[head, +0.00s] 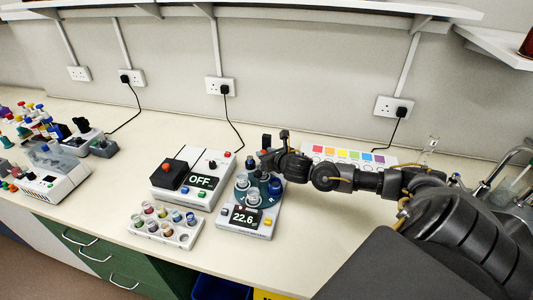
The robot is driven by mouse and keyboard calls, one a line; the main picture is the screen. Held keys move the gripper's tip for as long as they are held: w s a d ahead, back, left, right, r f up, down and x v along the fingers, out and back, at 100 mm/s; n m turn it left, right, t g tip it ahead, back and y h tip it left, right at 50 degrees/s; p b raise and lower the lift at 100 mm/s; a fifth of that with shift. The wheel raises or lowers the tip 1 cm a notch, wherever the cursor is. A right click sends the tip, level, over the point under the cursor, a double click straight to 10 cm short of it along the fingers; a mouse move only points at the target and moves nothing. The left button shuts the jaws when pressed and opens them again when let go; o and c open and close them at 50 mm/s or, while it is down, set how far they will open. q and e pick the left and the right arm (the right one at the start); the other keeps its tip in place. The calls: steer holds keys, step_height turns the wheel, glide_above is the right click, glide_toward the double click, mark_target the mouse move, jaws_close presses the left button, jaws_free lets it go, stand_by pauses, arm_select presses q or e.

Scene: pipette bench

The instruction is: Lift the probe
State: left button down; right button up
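A white device with a display reading 22.6 (246,217) stands near the bench's front edge. Its dark blue round top (240,196) bears several small vessels with light rims. My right arm reaches in from the right, and my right gripper (264,160) is over the back of this device, close to dark upright parts there. The probe cannot be picked out clearly; it may be among these dark parts or hidden by the gripper. The fingers are too small and dark to show whether they are open or shut. My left gripper is not in view.
A white box reading OFF (193,182) stands left of the device. A vial rack (165,224) is in front of it. A colour-striped strip (350,155) lies behind my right arm. More equipment (45,178) crowds the far left. The bench right of the device is clear.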

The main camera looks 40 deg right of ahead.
jaws_close()
step_height(320, 180, up, 6)
steer(key=shift+f+p, duration=0.1)
steer(key=shift+p, duration=0.9)
steer(key=shift+w, duration=0.1)
steer(key=shift+o, duration=0.2)
jaws_free()
steer(key=shift+s, duration=0.3)
